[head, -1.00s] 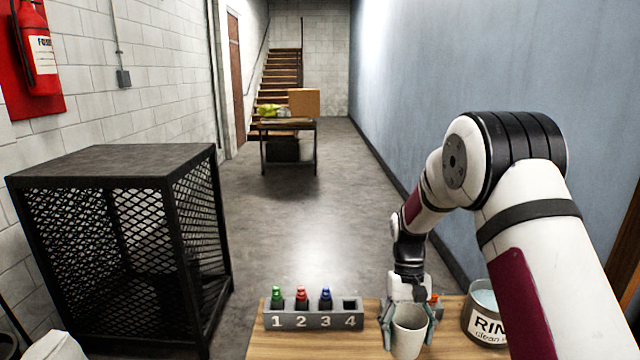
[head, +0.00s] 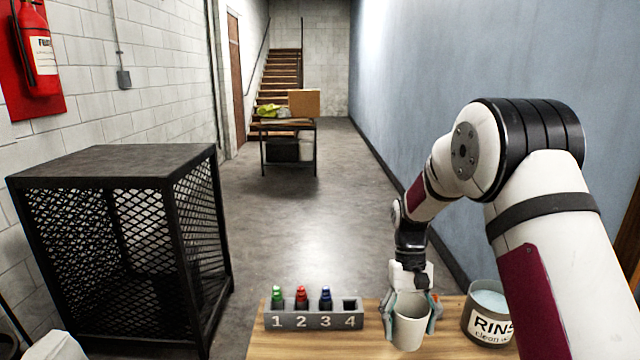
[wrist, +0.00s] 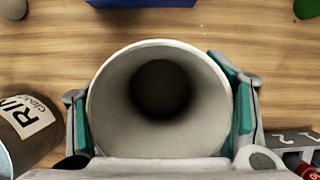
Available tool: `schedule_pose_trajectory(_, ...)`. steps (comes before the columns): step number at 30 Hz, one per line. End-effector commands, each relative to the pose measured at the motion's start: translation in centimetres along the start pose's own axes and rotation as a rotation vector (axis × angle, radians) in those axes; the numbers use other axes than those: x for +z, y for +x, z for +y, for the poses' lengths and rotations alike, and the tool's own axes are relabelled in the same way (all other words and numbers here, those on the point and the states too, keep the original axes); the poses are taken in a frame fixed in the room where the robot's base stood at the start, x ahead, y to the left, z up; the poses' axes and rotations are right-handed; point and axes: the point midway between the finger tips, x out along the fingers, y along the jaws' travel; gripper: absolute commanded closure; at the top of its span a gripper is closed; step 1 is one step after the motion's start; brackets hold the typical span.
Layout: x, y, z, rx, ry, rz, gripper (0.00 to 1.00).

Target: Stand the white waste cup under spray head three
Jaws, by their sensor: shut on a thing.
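The white waste cup (head: 409,333) is upright at the front of the wooden table in the head view. My gripper (head: 411,305) is shut on it, one finger on each side. In the wrist view I look down into the empty-looking cup (wrist: 105,125), with the teal finger pads of my gripper (wrist: 160,110) against its sides. I cannot tell whether its base touches the table. A grey rack (head: 312,321) numbered 1 to 4 stands left of the cup. Green, red and blue-topped pieces sit in 1, 2 and 3; slot 4 looks empty. I cannot make out a spray head above the cup.
A rinse water can (head: 488,325) stands close right of the cup. The wooden table (head: 262,347) has bare room in front of the rack. A blue object (wrist: 165,3) and a green one (wrist: 308,8) show at the wrist view's top edge. A black mesh cage (head: 120,250) stands left.

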Motion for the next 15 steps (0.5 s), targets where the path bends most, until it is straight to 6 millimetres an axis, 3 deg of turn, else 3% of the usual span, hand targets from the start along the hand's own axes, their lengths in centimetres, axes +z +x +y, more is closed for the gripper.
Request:
schedule_pose_trajectory(5, 1.4, -3.5, 0.0, 0.000, 0.000, 0.004, 0.58)
schedule_pose_trajectory(9, 0.1, -0.2, 0.0, 0.000, 0.000, -0.007, 0.58)
schedule_pose_trajectory(15, -1.2, 3.0, 0.0, 0.000, 0.000, -0.002, 0.58)
